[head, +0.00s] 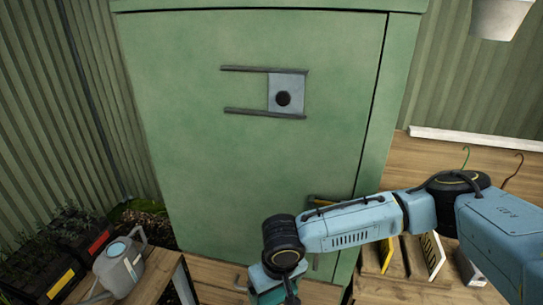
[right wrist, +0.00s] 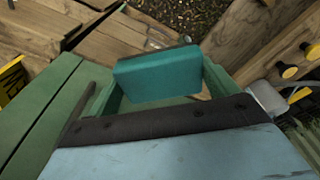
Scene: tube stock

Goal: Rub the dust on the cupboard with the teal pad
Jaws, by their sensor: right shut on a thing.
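The green cupboard (head: 200,150) stands upright in the middle of the head view. Its door carries a grey plate with a round black hole (head: 283,98) between two dark rails. I cannot make out a clear dust patch on it. My right gripper (head: 275,297) is low in front of the cupboard, at the bottom edge of the head view, partly cut off. In the right wrist view, the teal pad (right wrist: 157,75) is between the fingers of my right gripper, which is shut on it. The pad appears clear of the wooden surfaces below. My left gripper is not in view.
A grey watering can (head: 120,266) stands at the lower left, beside dark planters (head: 62,268). A wooden bench with upright yellow-edged boards (head: 432,254) is at the right. A pale pot (head: 497,18) is at the top right. The space before the door's upper part is clear.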

